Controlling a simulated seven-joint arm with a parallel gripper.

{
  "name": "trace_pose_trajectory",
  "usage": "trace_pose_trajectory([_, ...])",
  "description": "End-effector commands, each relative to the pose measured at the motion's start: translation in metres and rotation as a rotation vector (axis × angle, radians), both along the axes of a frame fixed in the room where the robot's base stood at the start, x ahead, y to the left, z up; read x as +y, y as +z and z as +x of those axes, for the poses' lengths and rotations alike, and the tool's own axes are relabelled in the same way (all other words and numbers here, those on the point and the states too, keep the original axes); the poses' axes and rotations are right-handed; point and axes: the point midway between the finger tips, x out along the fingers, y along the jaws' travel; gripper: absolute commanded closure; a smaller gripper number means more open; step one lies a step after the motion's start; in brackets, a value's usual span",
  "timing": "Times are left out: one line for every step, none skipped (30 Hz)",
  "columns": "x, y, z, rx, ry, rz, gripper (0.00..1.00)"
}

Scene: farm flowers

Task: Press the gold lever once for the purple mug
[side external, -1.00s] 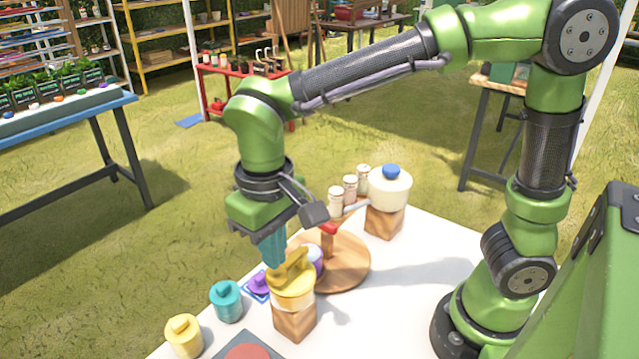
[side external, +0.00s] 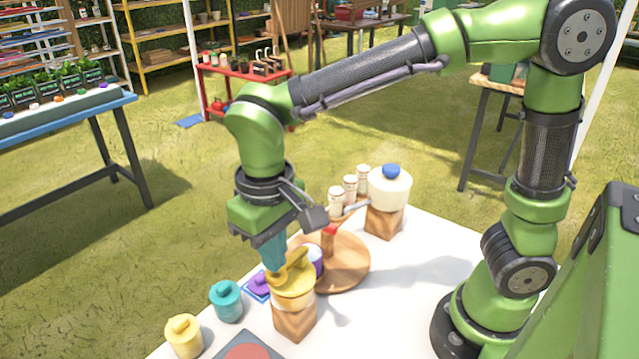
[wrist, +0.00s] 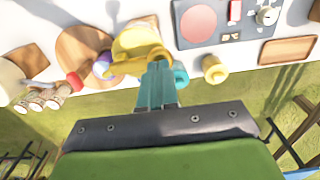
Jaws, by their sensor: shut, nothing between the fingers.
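The gold lever (side external: 295,271) tops a yellow-lidded dispenser on a wooden block (side external: 294,317). It also shows in the wrist view (wrist: 138,62). My gripper (side external: 275,269) points down with its teal fingers shut and empty, its tips at the lever's left part; I cannot tell whether they touch it. A purple and white round mug-like thing (side external: 315,259) stands right behind the dispenser on a round wooden board, partly hidden. It also shows in the wrist view (wrist: 102,65). A purple lidded piece (side external: 259,284) sits on a blue-edged square to the left, partly hidden by the dispenser.
A teal jar (side external: 226,300) and a yellow jar (side external: 184,335) stand front left. A cream pot with a blue knob (side external: 390,187) stands behind, beside several small shakers (side external: 350,187). A grey panel with a red disc (side external: 248,353) lies in front. The table's right middle is clear.

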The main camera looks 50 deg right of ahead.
Motion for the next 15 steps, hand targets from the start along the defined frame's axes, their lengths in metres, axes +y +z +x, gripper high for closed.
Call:
trace_pose_trajectory([0.000, -0.002, 0.000, 0.002, 0.000, -0.001, 1.00])
trace_pose_trajectory([0.000, -0.003, 0.000, 0.002, 0.000, -0.001, 1.00])
trace_pose_trajectory([0.000, -0.005, 0.000, 0.001, 0.000, -0.001, 1.00])
trace_pose_trajectory([0.000, -0.006, 0.000, 0.001, 0.001, -0.001, 1.00])
trace_pose_trajectory([0.000, -0.007, 0.000, 0.001, 0.001, -0.001, 1.00])
trace_pose_trajectory([0.000, -0.008, 0.000, 0.001, 0.001, -0.001, 1.00])
trace_pose_trajectory([0.000, -0.009, 0.000, 0.001, 0.000, -0.001, 1.00])
trace_pose_trajectory([0.000, -0.010, 0.000, 0.001, 0.000, -0.001, 1.00])
trace_pose_trajectory([0.000, -0.012, 0.000, 0.001, 0.000, -0.001, 1.00])
trace_pose_trajectory([0.000, -0.013, 0.000, 0.001, 0.000, -0.001, 1.00])
trace_pose_trajectory([0.000, -0.014, 0.000, 0.001, 0.000, -0.001, 1.00])
trace_pose_trajectory([0.000, -0.015, 0.000, 0.001, 0.000, -0.001, 1.00])
trace_pose_trajectory([0.000, -0.016, 0.000, 0.001, -0.001, -0.001, 1.00])
trace_pose_trajectory([0.000, -0.017, 0.000, 0.002, -0.001, -0.001, 1.00])
trace_pose_trajectory([0.000, -0.019, 0.000, 0.002, -0.001, -0.001, 1.00])
